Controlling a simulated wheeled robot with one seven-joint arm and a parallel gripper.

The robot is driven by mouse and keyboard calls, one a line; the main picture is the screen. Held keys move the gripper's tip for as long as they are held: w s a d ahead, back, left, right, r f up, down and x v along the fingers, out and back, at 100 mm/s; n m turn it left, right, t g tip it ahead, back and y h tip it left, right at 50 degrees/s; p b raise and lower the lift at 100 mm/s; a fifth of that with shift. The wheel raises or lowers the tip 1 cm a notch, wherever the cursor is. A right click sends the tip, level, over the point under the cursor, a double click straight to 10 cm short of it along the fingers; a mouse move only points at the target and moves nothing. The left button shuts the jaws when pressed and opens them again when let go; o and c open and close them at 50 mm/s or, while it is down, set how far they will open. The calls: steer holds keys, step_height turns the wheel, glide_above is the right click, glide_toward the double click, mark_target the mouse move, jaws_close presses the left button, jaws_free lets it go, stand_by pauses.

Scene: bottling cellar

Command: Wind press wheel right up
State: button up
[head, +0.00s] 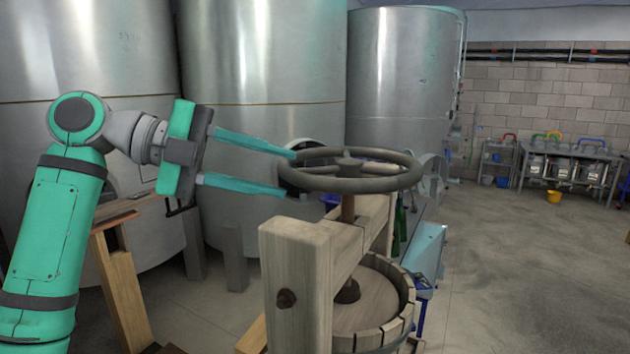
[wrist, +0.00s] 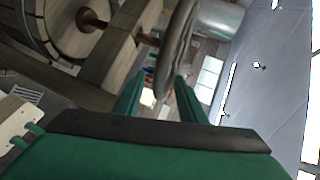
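The press wheel (head: 350,183) is a dark spoked ring lying level on top of a reddish-brown screw (head: 347,208) through the wooden press beam. Below, the screw's collar rests on a round wooden plate (head: 375,298) inside the slatted basket (head: 402,318). My gripper (head: 290,173) is open at the wheel's left rim, one finger above and one below in the head view. In the wrist view the wheel rim (wrist: 177,45) runs between the two finger ends. I see no clear contact between fingers and rim.
The press's thick wooden post (head: 296,270) stands just below my fingers. Large steel tanks (head: 262,90) stand close behind. A blue-grey box (head: 425,250) is right of the press. Open floor (head: 520,260) lies to the right, with a bench (head: 566,160) at the far wall.

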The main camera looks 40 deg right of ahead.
mark_target(315, 182)
steer(key=x, duration=0.7)
steer(key=shift+s+d, duration=0.1)
steer(key=shift+d, duration=0.05)
jaws_close()
